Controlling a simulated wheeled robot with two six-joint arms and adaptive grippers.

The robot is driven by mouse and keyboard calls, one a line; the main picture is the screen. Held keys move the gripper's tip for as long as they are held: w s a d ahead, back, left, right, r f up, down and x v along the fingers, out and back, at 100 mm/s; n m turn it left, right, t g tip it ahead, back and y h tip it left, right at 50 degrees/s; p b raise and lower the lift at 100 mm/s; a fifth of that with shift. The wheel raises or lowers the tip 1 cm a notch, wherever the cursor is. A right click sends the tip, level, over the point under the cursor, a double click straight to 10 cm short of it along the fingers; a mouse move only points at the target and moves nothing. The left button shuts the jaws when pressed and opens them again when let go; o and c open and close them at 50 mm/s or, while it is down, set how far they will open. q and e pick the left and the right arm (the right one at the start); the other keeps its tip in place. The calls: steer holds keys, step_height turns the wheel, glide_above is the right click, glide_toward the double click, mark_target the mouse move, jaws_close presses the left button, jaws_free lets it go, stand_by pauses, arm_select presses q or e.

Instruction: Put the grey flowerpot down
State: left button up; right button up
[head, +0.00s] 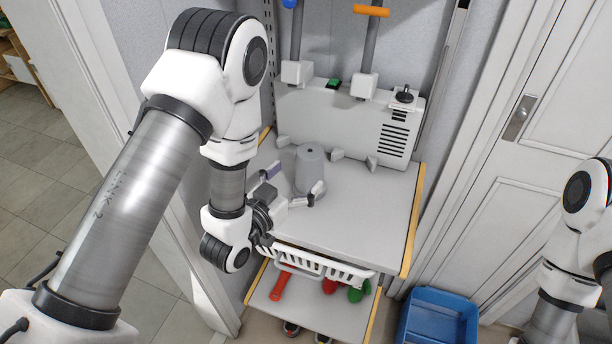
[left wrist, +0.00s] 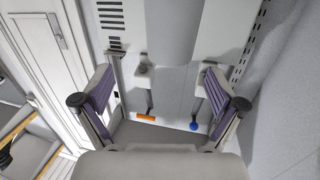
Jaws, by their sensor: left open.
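The grey flowerpot (head: 311,166) stands upside down on the light grey top shelf (head: 365,205), with a small dark hole in its upper face. My left gripper (head: 294,181) is open, with one finger on each side of the pot.
A white panel (head: 350,125) with vents and two pipes stands behind the pot. A white rack (head: 318,265) hangs at the shelf front, above a lower shelf with red and green things (head: 355,294). A blue bin (head: 437,318) stands on the floor. The shelf's right side is clear.

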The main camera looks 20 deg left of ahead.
mark_target(310, 155)
arm_select(q)
steer(key=shift+w+a+r+y, duration=0.15)
steer(key=shift+a+y, duration=0.1)
steer(key=shift+y, duration=0.05)
steer(key=shift+w+a+r, duration=0.1)
steer(key=shift+w+a, duration=0.05)
steer(key=shift+w, duration=0.2)
steer(key=p+x, duration=0.3)
steer(key=x, duration=0.3)
steer(key=shift+w, duration=0.3)
steer(key=shift+w+f, duration=0.2)
steer(key=shift+f, duration=0.05)
steer(key=shift+a, duration=0.1)
steer(key=c, duration=1.7)
jaws_close()
